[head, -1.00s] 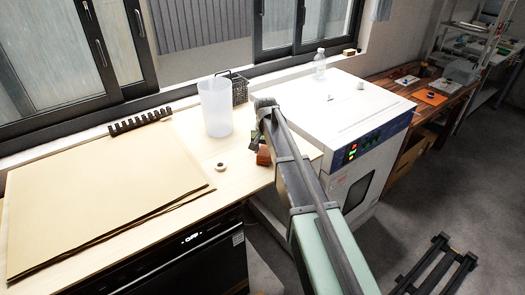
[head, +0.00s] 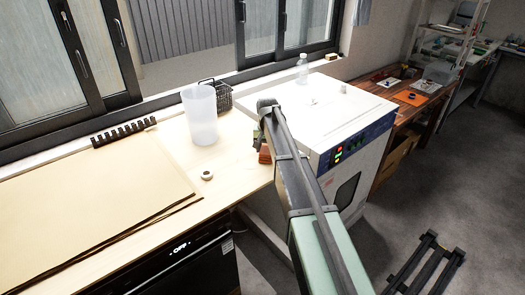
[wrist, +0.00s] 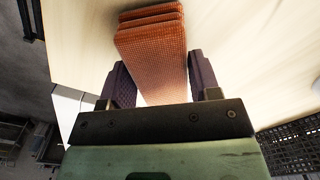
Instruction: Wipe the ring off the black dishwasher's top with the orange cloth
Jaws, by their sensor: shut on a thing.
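The black dishwasher (head: 190,272) stands at the lower left in the head view, under a pale wooden top (head: 165,165). The folded orange cloth (wrist: 152,50) is between the two dark fingers of my gripper (wrist: 160,75) in the wrist view, with its layered end sticking out beyond them. In the head view the cloth (head: 265,155) is a small patch by the right edge of the wooden top, partly hidden by my arm. I cannot tell whether it touches the surface. I cannot make out a ring stain; a small white-and-dark roll (head: 207,176) lies on the top.
A translucent cup (head: 200,115) and a black wire basket (head: 217,95) stand behind the roll. Large brown sheets (head: 90,215) cover the left of the top. A black rack (head: 124,133) lies by the window. A white oven (head: 320,115) stands to the right, with a bottle (head: 302,70) on it.

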